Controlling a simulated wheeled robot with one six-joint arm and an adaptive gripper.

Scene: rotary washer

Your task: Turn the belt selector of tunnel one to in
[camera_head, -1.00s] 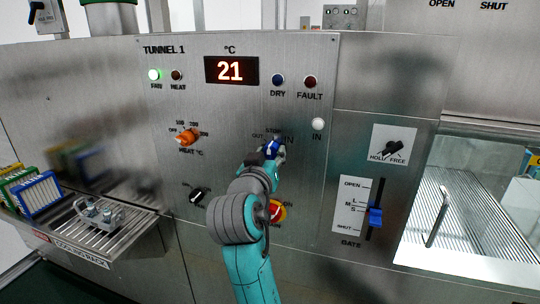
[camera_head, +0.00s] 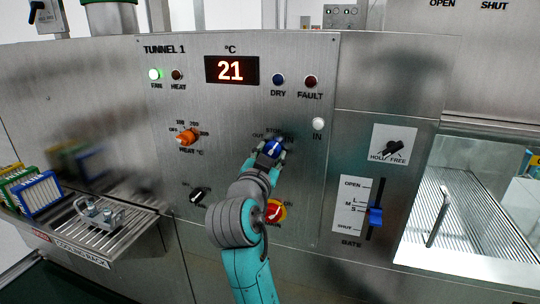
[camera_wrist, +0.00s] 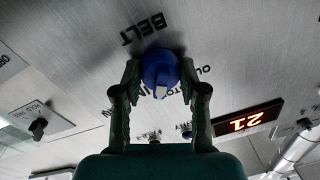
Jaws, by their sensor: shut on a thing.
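The blue belt selector knob (camera_head: 273,148) sits on the steel panel of tunnel 1, with OUT, STOP and IN marks just above it. In the wrist view the knob (camera_wrist: 160,68) is between the two fingers of my gripper (camera_wrist: 160,90), beneath the upside-down word BELT. My gripper (camera_head: 270,153) is shut on it in the head view too. My fingers and the knob hide part of the marks, and I cannot tell exactly which mark the knob points to.
An orange heat knob (camera_head: 187,138) and a black knob (camera_head: 199,195) are to the left. A red button on yellow (camera_head: 275,211) is close below my wrist. The gate lever (camera_head: 375,216) is to the right. A rack (camera_head: 130,220) juts out at lower left.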

